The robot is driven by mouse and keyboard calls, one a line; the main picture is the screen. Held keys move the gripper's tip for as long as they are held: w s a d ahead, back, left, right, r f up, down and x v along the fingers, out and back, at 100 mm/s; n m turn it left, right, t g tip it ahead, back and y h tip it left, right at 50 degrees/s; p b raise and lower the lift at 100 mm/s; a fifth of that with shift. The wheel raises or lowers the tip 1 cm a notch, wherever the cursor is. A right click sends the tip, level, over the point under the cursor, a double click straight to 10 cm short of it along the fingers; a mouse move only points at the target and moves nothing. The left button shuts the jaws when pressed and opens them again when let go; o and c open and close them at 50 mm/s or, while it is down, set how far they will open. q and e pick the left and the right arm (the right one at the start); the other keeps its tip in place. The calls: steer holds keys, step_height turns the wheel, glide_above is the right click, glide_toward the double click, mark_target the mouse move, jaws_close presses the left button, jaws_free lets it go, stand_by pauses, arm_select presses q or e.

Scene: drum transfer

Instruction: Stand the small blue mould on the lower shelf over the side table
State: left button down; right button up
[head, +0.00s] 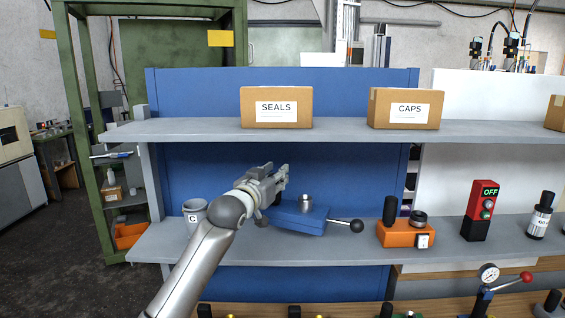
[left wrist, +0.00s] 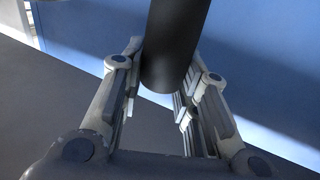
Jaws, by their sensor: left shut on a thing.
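The small blue mould (head: 295,219) is at the lower shelf (head: 345,250), upright, with a metal cylinder on top and a ball-ended lever to its right. I cannot tell whether its base touches the shelf. My left gripper (head: 282,178) is above the mould's left part. It is shut on the mould's dark handle, which the gripper mostly hides in the head view. In the left wrist view the dark round handle (left wrist: 172,45) stands between the fingers (left wrist: 165,70). My right gripper is not in view.
A grey cup marked C (head: 194,214) stands left of the mould. An orange mould (head: 405,235), a red switch box (head: 481,210) and a bottle (head: 540,215) stand to the right. The upper shelf (head: 340,128) with boxes hangs above. A wooden table (head: 265,311) is below.

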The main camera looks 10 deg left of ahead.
arm_select(q)
steer(key=shift+f, duration=0.85)
step_height(320, 180, down, 3)
steer(key=shift+r+p, duration=0.1)
steer(key=shift+p, duration=0.75)
steer(key=shift+f, duration=0.35)
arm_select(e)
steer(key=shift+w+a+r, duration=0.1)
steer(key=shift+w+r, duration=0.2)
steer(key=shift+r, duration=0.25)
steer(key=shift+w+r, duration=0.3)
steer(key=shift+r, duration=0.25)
arm_select(q)
steer(key=c, duration=1.5)
jaws_free()
steer(key=shift+f, duration=0.4)
steer(key=o, duration=0.4)
steer(key=shift+s, duration=0.15)
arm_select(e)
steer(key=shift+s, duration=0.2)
